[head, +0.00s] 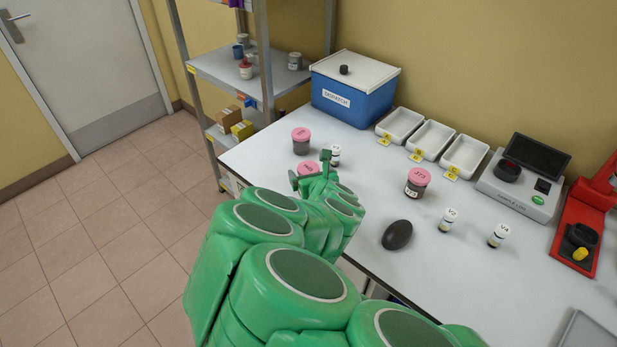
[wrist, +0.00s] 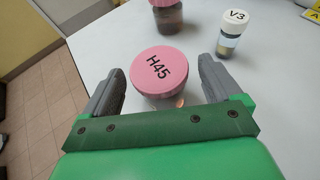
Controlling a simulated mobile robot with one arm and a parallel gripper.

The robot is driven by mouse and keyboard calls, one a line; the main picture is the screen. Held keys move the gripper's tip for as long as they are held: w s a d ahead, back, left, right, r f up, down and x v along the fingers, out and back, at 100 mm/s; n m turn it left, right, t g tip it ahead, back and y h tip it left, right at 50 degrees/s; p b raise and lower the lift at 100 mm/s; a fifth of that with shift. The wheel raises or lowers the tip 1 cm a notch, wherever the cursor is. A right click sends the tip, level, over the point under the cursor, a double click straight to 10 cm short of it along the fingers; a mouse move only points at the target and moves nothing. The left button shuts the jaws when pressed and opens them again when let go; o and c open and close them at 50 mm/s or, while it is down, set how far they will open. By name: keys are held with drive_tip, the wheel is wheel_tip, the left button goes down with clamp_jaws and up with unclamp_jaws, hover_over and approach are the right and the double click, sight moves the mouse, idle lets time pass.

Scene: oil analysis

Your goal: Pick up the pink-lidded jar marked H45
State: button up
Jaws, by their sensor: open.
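The pink-lidded jar marked H45 (wrist: 160,72) stands upright on the white table in the wrist view, its lid facing up. Its lid (head: 308,168) shows partly in the head view, with the jar body mostly hidden behind my gripper. My gripper (wrist: 163,88) is open, with one finger on the left of the jar and one on the right. A gap shows between the lid and each finger. In the head view my gripper (head: 311,176) is low over the table near its left edge.
Another pink-lidded jar (head: 301,140) stands just behind, and vial V3 (wrist: 232,33) stands behind right. A third pink-lidded jar (head: 417,182), a dark oval object (head: 397,235) and vials V2 (head: 447,220) and V4 (head: 498,235) are to the right. The blue dispatch box (head: 345,98) is at the back.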

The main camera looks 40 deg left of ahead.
sight(307, 168)
drive_tip(key=shift+x, duration=1.65)
drive_tip(key=shift+r, duration=0.1)
drive_tip(key=c, duration=1.1)
drive_tip(key=shift+c, duration=0.2)
